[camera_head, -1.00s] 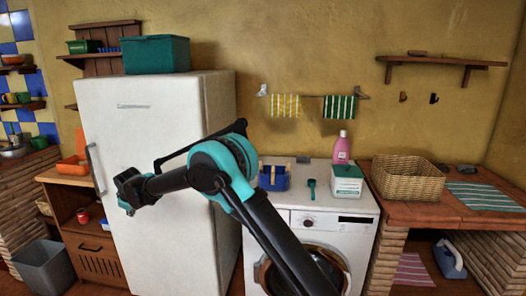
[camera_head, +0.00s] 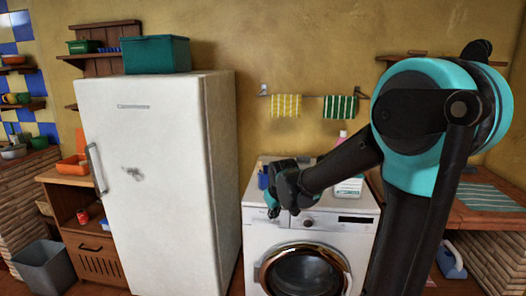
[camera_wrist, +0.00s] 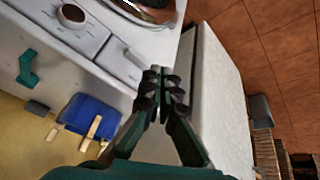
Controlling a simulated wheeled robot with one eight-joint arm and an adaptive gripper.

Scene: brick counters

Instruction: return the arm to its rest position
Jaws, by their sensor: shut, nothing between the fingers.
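My gripper (camera_head: 272,207) is in front of the top left part of the washing machine (camera_head: 357,237) in the head view. My black and teal arm bends in from the right side. In the wrist view my gripper (camera_wrist: 163,75) is shut and empty, its fingertips together, over the washing machine's front edge and the gap beside the white fridge (camera_wrist: 215,110). The fridge (camera_head: 165,190) stands to the left of my gripper in the head view, with its door shut.
A blue caddy (camera_wrist: 92,122) and a teal scoop-like item (camera_wrist: 27,68) lie on the washer top. A white box (camera_head: 348,188) is behind my forearm. My arm hides much of the brick counter (camera_head: 490,222) at right. A grey bin (camera_head: 45,266) stands at left.

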